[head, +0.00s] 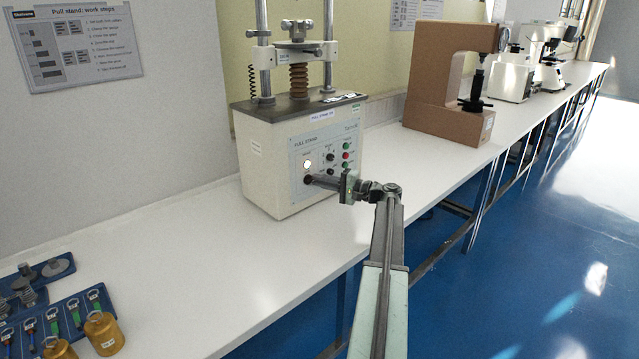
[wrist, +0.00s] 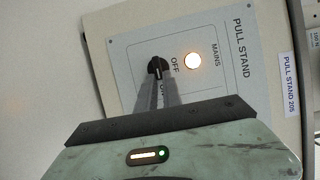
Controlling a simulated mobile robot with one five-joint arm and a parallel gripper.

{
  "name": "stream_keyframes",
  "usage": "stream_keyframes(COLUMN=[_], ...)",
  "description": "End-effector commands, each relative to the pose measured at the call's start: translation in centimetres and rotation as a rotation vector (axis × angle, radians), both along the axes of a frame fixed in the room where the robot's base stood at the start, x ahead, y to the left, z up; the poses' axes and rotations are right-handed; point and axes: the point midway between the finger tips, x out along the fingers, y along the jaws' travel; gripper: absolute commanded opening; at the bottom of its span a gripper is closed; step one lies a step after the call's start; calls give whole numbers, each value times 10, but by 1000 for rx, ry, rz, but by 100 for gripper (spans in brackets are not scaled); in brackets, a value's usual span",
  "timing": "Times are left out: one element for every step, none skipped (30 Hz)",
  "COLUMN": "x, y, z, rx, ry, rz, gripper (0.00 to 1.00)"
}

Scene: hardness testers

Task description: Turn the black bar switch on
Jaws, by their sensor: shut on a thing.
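The black bar switch (wrist: 157,67) is on the front panel of the pull stand (head: 300,142), beside the MAINS lamp. The lamp (wrist: 193,62) glows warm white and also shows bright in the head view (head: 308,164). My gripper (wrist: 157,80) points straight at the panel, with its two fingers shut on the switch. In the head view my gripper (head: 314,181) reaches the panel's lower left and covers most of the switch. The OFF mark shows beside the switch; the ON mark is partly hidden by a finger. I cannot tell exactly which mark the bar points to.
The panel also has a black knob and green and red buttons (head: 346,156). A brown tester (head: 435,95) stands further right on the white bench (head: 190,270). Brass weights (head: 103,332) and blue trays lie at the front left. Blue floor is free at right.

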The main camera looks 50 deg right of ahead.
Motion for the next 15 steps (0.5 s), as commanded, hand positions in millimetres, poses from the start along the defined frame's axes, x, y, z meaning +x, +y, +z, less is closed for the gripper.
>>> stream_keyframes(x=[0, 0, 0, 0, 0, 0, 0, 0, 0, 0, 0, 0, 0, 0, 0], y=[0, 0, 0, 0, 0, 0, 0, 0, 0, 0, 0, 0, 0, 0, 0], z=[-1, -1, -1, -1, -1, -1, -1, -1, -1, 0, 0, 0, 0, 0, 0], rx=[-2, -2, -2, -2, -2, -2, -2, -2, -2, -2, -1, -1, -1, -1, -1], ry=[3, 3, 3, 3, 3, 3, 3, 2, 2, 2, 1, 1, 1, 1, 1], rz=[1, 1, 1, 1, 1, 1, 1, 0, 0, 0, 0, 0, 0, 0, 0], gripper=[0, 0, 0, 0, 0, 21, 29, 32, 32, 32, 32, 32, 32, 32, 32])
